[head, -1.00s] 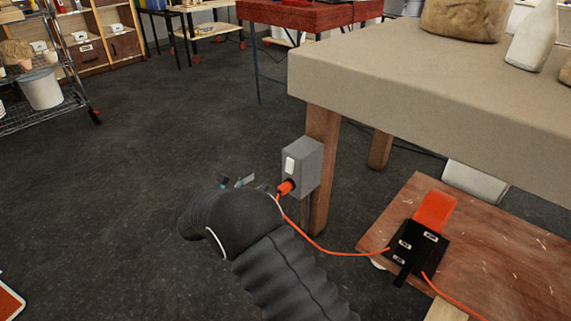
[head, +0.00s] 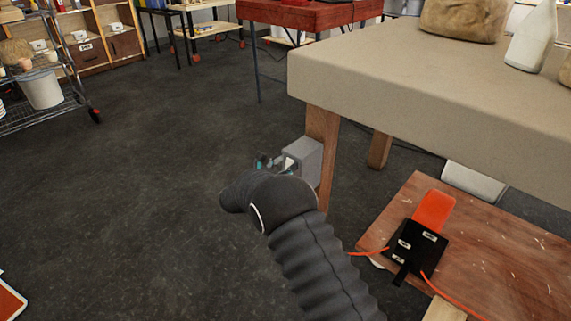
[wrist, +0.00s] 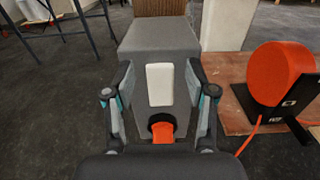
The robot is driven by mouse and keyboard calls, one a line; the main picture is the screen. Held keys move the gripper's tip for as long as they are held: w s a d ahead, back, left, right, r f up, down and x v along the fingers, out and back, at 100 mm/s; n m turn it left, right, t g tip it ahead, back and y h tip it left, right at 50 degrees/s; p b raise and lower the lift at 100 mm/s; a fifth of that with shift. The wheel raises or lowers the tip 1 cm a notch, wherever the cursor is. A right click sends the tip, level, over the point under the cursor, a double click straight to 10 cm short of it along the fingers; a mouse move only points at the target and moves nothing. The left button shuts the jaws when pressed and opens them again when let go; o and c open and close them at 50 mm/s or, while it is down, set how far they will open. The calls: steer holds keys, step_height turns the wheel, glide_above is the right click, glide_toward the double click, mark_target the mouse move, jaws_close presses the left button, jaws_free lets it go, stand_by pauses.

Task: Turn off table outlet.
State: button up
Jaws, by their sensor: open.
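The table outlet (head: 305,155) is a grey box fixed to the wooden leg of the table. In the head view my arm hides most of its front. In the wrist view the outlet (wrist: 160,45) is straight ahead, with a white rocker switch (wrist: 160,84) on its front. An orange plug (wrist: 162,131) sits in the round socket below the switch. My gripper (wrist: 161,92) is open, with one finger on each side of the switch, and holds nothing. It also shows in the head view (head: 276,163) at the outlet's front. I cannot tell whether the fingers touch the box.
A wooden board (head: 500,250) at the right carries a black stand (head: 415,252) with an orange part (head: 433,210) and an orange cord. The grey tabletop (head: 420,95) overhangs the outlet. The floor (head: 130,200) to the left is clear.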

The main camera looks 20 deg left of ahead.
jaws_close()
steer(key=f+t+b, duration=0.1)
steer(key=b, duration=0.2)
steer(key=shift+h, duration=0.4)
steer(key=shift+s+f+t+b, duration=0.2)
steer(key=shift+t+b, duration=0.5)
steer(key=shift+b, duration=0.55)
steer(key=shift+a+r+t+h+b, duration=0.1)
steer(key=shift+r+t+h+b, duration=0.25)
steer(key=shift+b, duration=0.2)
jaws_free()
